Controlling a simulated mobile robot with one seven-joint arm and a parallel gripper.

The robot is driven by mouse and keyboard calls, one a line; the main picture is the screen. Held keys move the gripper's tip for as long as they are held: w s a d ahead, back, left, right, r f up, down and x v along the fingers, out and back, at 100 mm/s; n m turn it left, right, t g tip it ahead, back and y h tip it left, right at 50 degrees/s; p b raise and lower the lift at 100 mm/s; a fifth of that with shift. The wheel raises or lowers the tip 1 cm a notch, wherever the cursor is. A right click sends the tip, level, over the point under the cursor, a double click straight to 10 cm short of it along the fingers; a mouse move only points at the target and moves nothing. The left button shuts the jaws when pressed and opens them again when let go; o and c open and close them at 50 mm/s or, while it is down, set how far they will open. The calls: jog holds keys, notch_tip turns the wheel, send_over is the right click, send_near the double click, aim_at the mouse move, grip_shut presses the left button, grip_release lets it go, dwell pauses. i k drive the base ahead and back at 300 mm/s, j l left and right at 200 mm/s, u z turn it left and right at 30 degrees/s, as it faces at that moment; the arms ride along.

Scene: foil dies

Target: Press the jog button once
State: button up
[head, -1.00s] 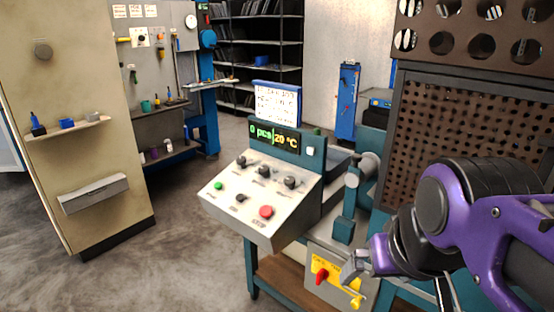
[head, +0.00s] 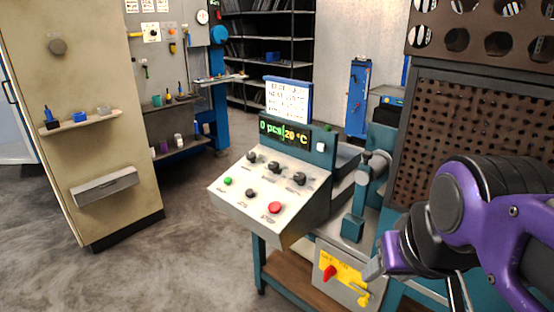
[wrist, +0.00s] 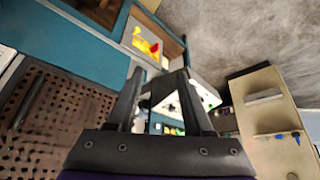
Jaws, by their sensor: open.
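The sloped grey control panel (head: 262,212) carries a green button (head: 228,181), a small black button (head: 250,193) and a red button (head: 275,207) along its lower part, with black knobs above. The labels are too small to read, so I cannot tell which is the jog button. My gripper (head: 374,268) is to the right of the panel and lower, clear of the buttons. In the wrist view my gripper (wrist: 160,80) has its two fingers apart with nothing held. Part of the panel shows beyond them, partly hidden.
A display (head: 284,131) reading 0 pcs and 20 °C stands above the panel. A yellow plate with a red switch (head: 329,273) is below right. A teal press part (head: 353,228) stands right of the panel. A beige cabinet (head: 120,150) is at left, with open floor between.

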aim_at(249, 193)
jog(key=i+j+z, duration=0.1)
jog(key=j+z, duration=0.15)
jog(key=z, duration=0.15)
jog(key=j+z, duration=0.2)
jog(key=z, duration=0.25)
jog(key=j+z, duration=0.3)
jog(key=j, duration=1.3)
jog(key=k+j+z, duration=0.1)
jog(key=j, duration=0.6)
